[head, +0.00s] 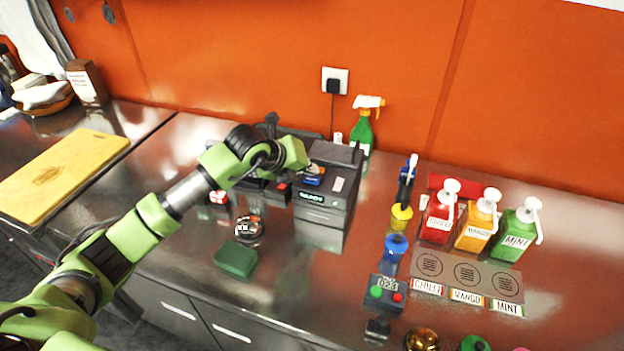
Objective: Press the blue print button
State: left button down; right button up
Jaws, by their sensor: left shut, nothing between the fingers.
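My right gripper is not in view.
A green spray bottle (362,131) stands behind the printer. Red, orange and green pump bottles (476,226) stand at the right. A control box (386,292) with green and red buttons is in front. A green sponge (236,260) lies front left; a cutting board (62,174) lies far left.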

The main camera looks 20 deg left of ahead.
aim_at(310, 181)
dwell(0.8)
pick_arm(q)
jog(key=shift+f+b, duration=0.4)
jog(key=shift+b, duration=0.15)
jog(key=shift+f+b, duration=0.4)
jog(key=shift+b, duration=0.1)
dwell(0.3)
jog(key=shift+r, duration=0.1)
dwell(0.3)
jog(key=shift+r+p, duration=0.35)
jog(key=shift+r, duration=0.5)
jog(key=shift+r+p, duration=1.25)
jog(key=shift+r, duration=1.15)
jog(key=shift+d, duration=0.1)
